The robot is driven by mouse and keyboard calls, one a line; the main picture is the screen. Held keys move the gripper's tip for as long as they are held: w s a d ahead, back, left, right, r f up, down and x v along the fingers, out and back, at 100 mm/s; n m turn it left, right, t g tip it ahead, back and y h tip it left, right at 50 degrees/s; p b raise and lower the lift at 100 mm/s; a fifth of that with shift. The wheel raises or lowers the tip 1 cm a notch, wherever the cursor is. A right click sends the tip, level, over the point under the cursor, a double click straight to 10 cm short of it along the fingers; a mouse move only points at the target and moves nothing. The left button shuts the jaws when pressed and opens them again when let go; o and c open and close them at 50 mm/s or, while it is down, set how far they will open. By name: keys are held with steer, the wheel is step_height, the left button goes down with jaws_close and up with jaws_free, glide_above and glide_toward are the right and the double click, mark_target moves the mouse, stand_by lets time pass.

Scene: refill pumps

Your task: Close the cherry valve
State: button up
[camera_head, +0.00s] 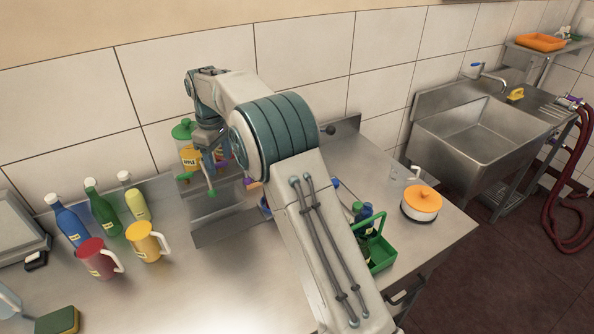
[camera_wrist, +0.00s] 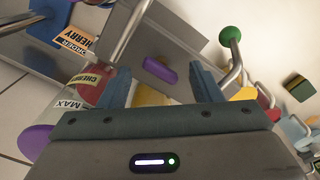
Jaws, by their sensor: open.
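My gripper (camera_wrist: 161,69) is open, its two blue-grey fingers apart at the middle of the wrist view. A purple handle (camera_wrist: 159,70) shows in the gap between the fingertips; I cannot tell whether they touch it. A red container with a CHERRY label (camera_wrist: 95,82) is beside the left finger, partly hidden. A CHERRY order card (camera_wrist: 77,41) is at upper left. In the head view the gripper (camera_head: 208,148) is at the pumps, largely hidden by my arm. A purple part (camera_head: 222,160) shows beside it. Which handle belongs to the cherry valve is unclear.
A metal rod with a green knob (camera_wrist: 230,37) stands close to the right finger. An apple jar (camera_head: 190,157) is behind the wrist. A red jug (camera_head: 96,258), a yellow jug (camera_head: 146,243) and bottles stand left. A green caddy (camera_head: 381,252) and orange-lidded pot (camera_head: 421,204) are right.

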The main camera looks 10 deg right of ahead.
steer(key=n+b, duration=0.1)
steer(key=n, duration=0.2)
steer(key=shift+s+a, duration=0.1)
steer(key=shift+a, duration=0.05)
steer(key=n+b, duration=0.1)
steer(key=n, duration=0.1)
steer(key=shift+n, duration=0.4)
steer(key=n+b, duration=0.2)
steer(key=n, duration=0.2)
steer(key=shift+f, duration=0.1)
step_height(320, 180, up, 14)
steer(key=p, duration=0.2)
steer(key=s+d+r+m+t, duration=0.1)
steer(key=s+d+r+m, duration=0.2)
steer(key=s+d+m, duration=0.5)
steer(key=s+d+f+m+t, duration=0.1)
steer(key=s+d+f+m, duration=0.1)
steer(key=s, duration=0.5)
steer(key=s+d+f+m+b, duration=0.1)
steer(key=s+d+f+m, duration=0.2)
steer(key=s+d, duration=0.3)
steer(key=shift+s+f+m+t, duration=0.15)
steer(key=shift+s+m+t, duration=0.25)
steer(key=shift+s+m, duration=0.55)
